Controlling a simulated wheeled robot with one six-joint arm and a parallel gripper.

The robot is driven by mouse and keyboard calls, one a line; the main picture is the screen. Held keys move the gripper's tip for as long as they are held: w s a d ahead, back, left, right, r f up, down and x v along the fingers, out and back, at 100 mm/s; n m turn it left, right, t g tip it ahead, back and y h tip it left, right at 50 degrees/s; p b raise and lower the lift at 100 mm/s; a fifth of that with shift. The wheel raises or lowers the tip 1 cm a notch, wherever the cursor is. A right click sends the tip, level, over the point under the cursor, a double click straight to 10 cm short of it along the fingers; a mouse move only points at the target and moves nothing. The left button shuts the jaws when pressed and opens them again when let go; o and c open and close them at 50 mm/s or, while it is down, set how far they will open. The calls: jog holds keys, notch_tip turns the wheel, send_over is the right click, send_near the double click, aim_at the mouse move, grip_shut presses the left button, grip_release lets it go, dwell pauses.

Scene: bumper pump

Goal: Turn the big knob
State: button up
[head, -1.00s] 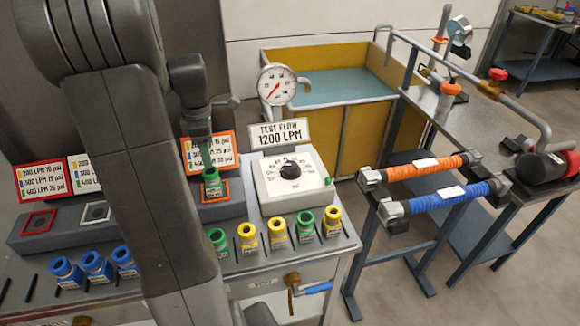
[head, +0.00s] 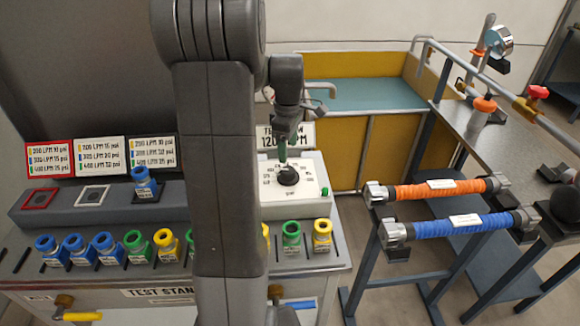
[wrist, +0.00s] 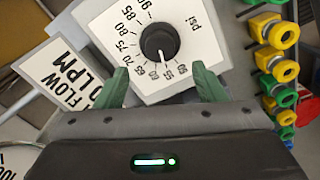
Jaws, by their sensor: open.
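The big knob (head: 289,176) is black and round, on a white dial panel (head: 309,191) marked in psi. In the wrist view the knob (wrist: 160,41) shows whole, with a small white pointer mark towards the 55–60 end of the scale. My gripper (head: 284,156) is over the dial, just above the knob in the head view. In the wrist view its two green fingers (wrist: 162,88) are spread wide and empty, with the knob beyond the gap between them. I see no contact with the knob.
The TEST FLOW sign (head: 291,135) stands behind the panel. Green and yellow fittings (head: 291,235) stand in a row in front of it. Orange (head: 441,189) and blue hoses (head: 463,225) lie to the right.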

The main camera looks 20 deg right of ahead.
aim_at(288, 170)
notch_tip(288, 170, down, 8)
jog(key=shift+r, duration=0.2)
jog(key=c, duration=1)
jog(key=shift+o, duration=0.2)
